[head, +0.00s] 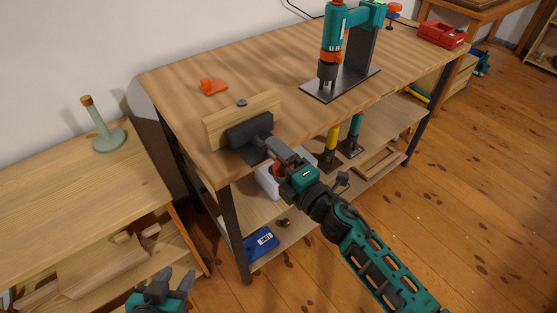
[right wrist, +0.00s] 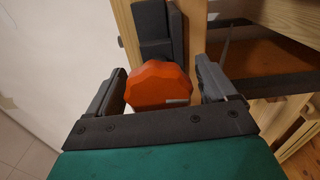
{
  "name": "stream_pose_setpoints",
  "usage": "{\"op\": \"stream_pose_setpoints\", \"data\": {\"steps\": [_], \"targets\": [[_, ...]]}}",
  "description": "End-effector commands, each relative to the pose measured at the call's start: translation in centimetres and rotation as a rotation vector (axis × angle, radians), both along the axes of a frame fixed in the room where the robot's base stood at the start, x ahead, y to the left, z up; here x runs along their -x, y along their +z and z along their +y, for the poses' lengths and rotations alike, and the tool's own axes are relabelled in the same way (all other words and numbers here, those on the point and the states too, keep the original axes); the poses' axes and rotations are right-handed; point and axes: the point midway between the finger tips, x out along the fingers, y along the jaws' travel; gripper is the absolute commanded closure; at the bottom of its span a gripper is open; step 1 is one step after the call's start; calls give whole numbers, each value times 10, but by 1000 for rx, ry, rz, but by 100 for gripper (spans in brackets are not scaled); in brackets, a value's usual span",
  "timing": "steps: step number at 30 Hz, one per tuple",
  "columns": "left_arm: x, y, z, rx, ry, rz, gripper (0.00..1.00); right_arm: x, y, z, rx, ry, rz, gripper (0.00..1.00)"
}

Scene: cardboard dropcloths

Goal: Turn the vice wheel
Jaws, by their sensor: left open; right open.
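The vice (head: 250,133), dark grey with a wooden jaw board (head: 228,122), is mounted at the front left end of the workbench. Its orange faceted wheel (right wrist: 158,86) sits between the two open fingers of my right gripper (head: 277,156) in the right wrist view, with a gap visible on at least the left side. In the head view the wheel is mostly hidden by the gripper, with only a bit of orange (head: 278,169) showing. My left gripper (head: 166,287) is open and empty at the bottom left, well away from the vice.
The workbench (head: 270,72) carries a teal drill press (head: 334,45), an orange object (head: 213,87) and a red case (head: 441,34). A low wooden bench (head: 70,190) with a green stand (head: 108,138) is at left. A blue box (head: 261,243) lies on the lower shelf.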

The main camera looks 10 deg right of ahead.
Motion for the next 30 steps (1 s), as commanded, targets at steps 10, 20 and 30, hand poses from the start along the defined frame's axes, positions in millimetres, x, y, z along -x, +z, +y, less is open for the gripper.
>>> {"op": "stream_pose_setpoints", "data": {"steps": [10, 20, 30], "targets": [[2, 0, 1, -1, 1, 3, 57, 31, -1, -18, 1, -1, 3, 16], [2, -4, 0, 0, 1, 6, 57, 88, -1, -51, 1, 0, 2, 16], [2, -3, -3, 5, -5, 4, 57, 111, 0, -64, 0, 0, 1, 16]]}}
